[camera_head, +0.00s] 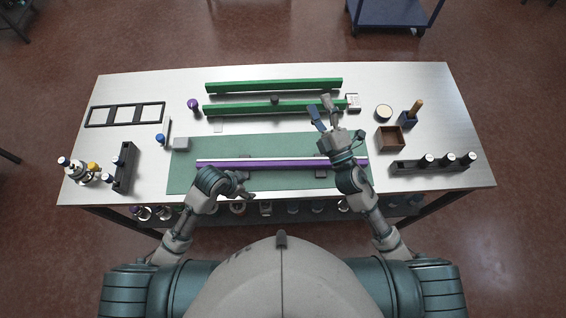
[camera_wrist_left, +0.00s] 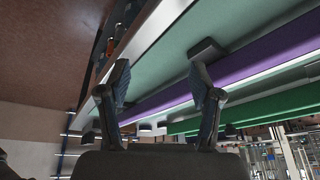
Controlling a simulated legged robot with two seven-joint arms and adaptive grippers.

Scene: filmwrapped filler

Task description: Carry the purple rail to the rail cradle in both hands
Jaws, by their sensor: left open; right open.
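The purple rail (camera_head: 270,163) lies lengthwise over the green mat (camera_head: 182,179); it also crosses the left wrist view (camera_wrist_left: 265,57) as a long purple bar. My left gripper (camera_head: 247,189) is open and empty, at the near side of the rail, apart from it. Its two spread fingers show in the left wrist view (camera_wrist_left: 160,80). My right gripper (camera_head: 319,107) is open and empty beyond the purple rail, above the nearer green rail (camera_head: 240,109). Two small dark blocks, one of them a right block (camera_head: 321,174), sit in front of the purple rail; I cannot tell whether they are the rail cradle.
A second green rail (camera_head: 270,86) lies at the back. A black frame (camera_head: 86,117) and a dark rack (camera_head: 124,172) are at the left. A brown box (camera_head: 389,138) and a bottle rack (camera_head: 405,167) are at the right. The table's back right is clear.

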